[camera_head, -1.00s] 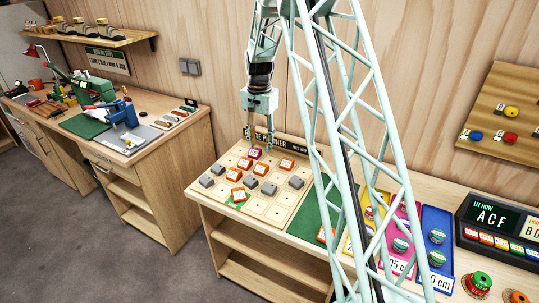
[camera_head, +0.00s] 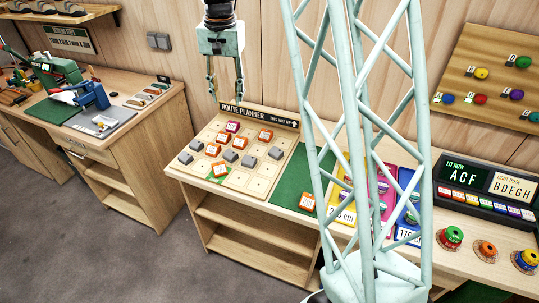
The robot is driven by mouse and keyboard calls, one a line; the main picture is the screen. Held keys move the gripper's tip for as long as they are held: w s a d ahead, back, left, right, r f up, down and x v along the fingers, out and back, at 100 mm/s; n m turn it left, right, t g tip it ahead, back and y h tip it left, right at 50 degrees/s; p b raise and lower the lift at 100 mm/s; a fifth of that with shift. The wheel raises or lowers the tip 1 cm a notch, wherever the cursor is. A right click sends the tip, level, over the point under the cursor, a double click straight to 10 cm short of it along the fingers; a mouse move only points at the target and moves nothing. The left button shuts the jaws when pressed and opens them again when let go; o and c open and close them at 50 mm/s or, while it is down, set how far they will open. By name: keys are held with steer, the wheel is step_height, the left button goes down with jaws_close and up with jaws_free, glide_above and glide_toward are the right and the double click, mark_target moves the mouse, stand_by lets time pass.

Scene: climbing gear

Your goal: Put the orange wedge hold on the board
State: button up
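The route planner board (camera_head: 258,186) is a tilted wooden panel with a grid of square cells on the bench. It carries several orange holds, a crimson hold (camera_head: 232,127) near the top and several grey holds (camera_head: 196,145). One orange hold (camera_head: 220,169) sits at a green-marked cell near the lower left edge. Another orange hold (camera_head: 307,202) lies off the board, at the front of the green mat (camera_head: 291,186). I cannot tell which orange hold is wedge-shaped. My gripper (camera_head: 226,101) is open, fingers pointing down, with nothing visible between them, above the board's upper left part.
Right of the mat are yellow, pink and blue trays (camera_head: 408,205), partly behind my lattice structure. A dark display (camera_head: 488,188) and several coloured knobs (camera_head: 452,237) stand farther right. A wall panel (camera_head: 500,70) holds coloured holds. A separate workbench (camera_head: 150,107) is at left.

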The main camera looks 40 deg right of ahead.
steer(key=s+a+r+n+t, duration=0.1)
steer(key=s+a+r, duration=0.35)
steer(key=s, duration=0.25)
steer(key=s+a+r+n, duration=0.2)
steer(key=s+a+r, duration=0.1)
steer(key=s+r, duration=0.35)
steer(key=s+a+r+n+t, duration=0.1)
steer(key=s+a+r, duration=0.2)
steer(key=s+r, duration=0.35)
steer(key=s+a+n, duration=0.2)
steer(key=s+a, duration=0.1)
steer(key=s, duration=1)
steer(key=s+a+f+n+t, duration=0.1)
steer(key=s+a+n, duration=0.2)
steer(key=s, duration=1.1)
steer(key=shift+s, duration=0.15)
steer(key=shift+f+b, duration=1.9)
steer(key=shift+b, duration=0.1)
